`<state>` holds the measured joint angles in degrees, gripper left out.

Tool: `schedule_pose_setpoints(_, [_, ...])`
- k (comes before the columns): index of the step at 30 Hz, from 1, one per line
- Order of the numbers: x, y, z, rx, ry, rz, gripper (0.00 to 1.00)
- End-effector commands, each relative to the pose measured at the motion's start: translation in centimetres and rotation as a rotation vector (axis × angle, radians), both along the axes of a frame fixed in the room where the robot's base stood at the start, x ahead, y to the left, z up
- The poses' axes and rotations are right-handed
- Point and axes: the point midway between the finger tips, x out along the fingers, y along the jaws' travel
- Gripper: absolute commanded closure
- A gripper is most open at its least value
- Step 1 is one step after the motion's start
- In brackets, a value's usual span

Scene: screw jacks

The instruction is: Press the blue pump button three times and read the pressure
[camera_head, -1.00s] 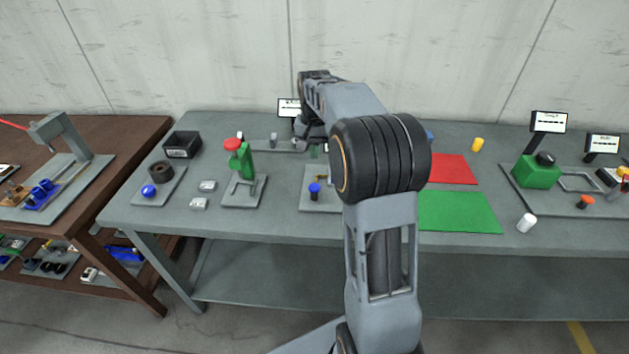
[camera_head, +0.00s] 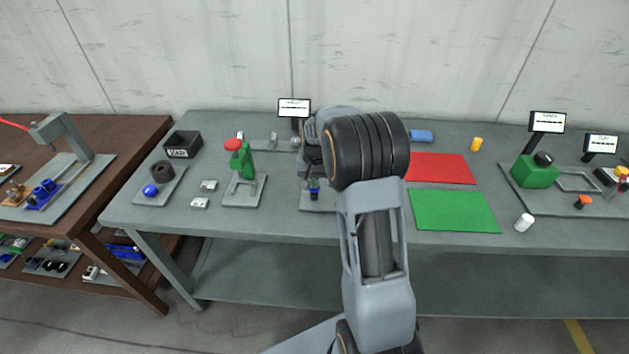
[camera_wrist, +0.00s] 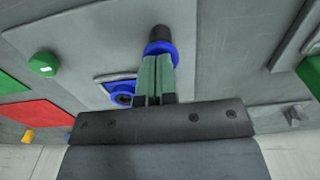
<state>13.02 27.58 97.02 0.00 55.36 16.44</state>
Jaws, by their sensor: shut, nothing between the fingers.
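The blue pump button (camera_head: 315,192) sits on a dark post on a grey plate (camera_head: 316,204) near the front of the table, partly hidden by my gripper in the head view. In the wrist view the blue button (camera_wrist: 161,48) shows at my fingertips with its dark post beyond. My gripper (camera_head: 314,181) is shut, empty and pointing down over the button; its green-grey fingers (camera_wrist: 159,60) overlap the blue top, and I cannot tell if they press it. A small display (camera_head: 294,107) stands behind; its text is too small to read.
A green-and-red jack (camera_head: 240,158) stands left of the plate. Red (camera_head: 440,168) and green (camera_head: 455,210) mats lie to the right. A blue part with a dark centre (camera_wrist: 122,97) sits beside my fingers. A white cylinder (camera_head: 524,222) stands near the front edge.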

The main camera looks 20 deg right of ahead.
Motion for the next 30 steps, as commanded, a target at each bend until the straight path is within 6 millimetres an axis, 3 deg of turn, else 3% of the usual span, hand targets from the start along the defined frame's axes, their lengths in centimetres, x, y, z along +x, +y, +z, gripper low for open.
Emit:
schedule_pose_setpoints(8, [0.0,0.0,-0.2,0.0,0.001,0.0,1.0])
schedule_pose_setpoints(15, [-0.1,0.0,-3.0,0.001,0.003,0.0,1.0])
schedule_pose_setpoints(25, [-0.2,0.0,-2.9,0.002,0.009,0.0,1.0])
schedule_pose_setpoints(30, [-0.2,0.1,-1.1,0.0,0.002,0.001,1.0])
